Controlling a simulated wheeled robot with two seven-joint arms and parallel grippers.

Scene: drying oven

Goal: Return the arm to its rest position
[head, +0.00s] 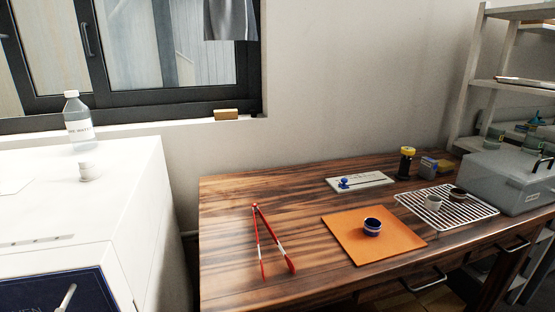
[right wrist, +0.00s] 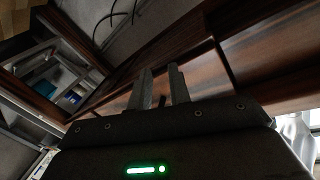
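Neither of my grippers shows in the head view. My right gripper (right wrist: 160,86) shows in the right wrist view, its two grey fingers apart with a gap between them. Nothing is held between the fingers. Dark wooden furniture is beyond them, seen at a tilt. My left gripper is out of view. In the head view, red tongs (head: 262,238) lie on the wooden table (head: 300,195).
A wire rack (head: 458,214) with small cups, a grey box (head: 510,178) and a white tray (head: 358,182) stand on the table. A white oven (head: 80,190) with a bottle (head: 77,120) on top is left. A shelf (head: 515,84) stands right.

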